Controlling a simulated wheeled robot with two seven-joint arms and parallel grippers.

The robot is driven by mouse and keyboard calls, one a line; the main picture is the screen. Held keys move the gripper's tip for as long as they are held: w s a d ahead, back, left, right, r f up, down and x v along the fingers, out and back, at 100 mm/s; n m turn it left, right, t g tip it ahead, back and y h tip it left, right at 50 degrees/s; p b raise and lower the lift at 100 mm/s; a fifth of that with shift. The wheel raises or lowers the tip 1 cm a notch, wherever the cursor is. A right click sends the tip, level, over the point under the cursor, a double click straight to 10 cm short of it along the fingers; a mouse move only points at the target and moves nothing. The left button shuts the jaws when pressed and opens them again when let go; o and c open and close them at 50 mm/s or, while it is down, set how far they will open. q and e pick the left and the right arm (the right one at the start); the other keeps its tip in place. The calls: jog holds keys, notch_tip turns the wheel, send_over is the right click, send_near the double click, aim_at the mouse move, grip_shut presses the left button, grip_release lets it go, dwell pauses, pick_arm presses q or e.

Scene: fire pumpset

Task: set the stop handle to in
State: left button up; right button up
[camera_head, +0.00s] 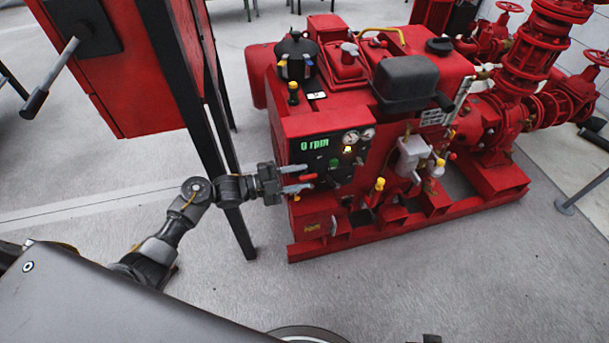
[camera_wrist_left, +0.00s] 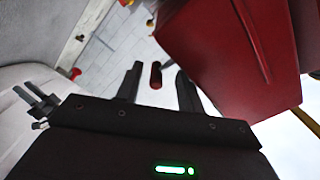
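The red pump set's control panel (camera_head: 345,150) faces me in the head view, with a lit "0 rpm" display. A small red handle (camera_head: 307,178) sticks out at the panel's left edge; I take it to be the stop handle. My left gripper (camera_head: 297,178) is open at it, one finger above and one below. In the left wrist view a dark red handle end (camera_wrist_left: 155,75) shows between the spread fingertips of the left gripper (camera_wrist_left: 158,82), with gaps on both sides. The handle's in or out setting is not clear. My right gripper is not visible.
A red cabinet (camera_head: 130,70) on black legs (camera_head: 190,90) stands close to my left arm, with a lever (camera_head: 50,78) on its left. Yellow-capped valves (camera_head: 379,185) sit right of the panel. Red pipework (camera_head: 525,70) stands at right. Floor in front is clear.

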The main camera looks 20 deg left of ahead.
pick_arm(q)
jog(key=v, duration=0.5)
jog(key=shift+s+a, duration=0.1)
jog(key=shift+a, duration=0.1)
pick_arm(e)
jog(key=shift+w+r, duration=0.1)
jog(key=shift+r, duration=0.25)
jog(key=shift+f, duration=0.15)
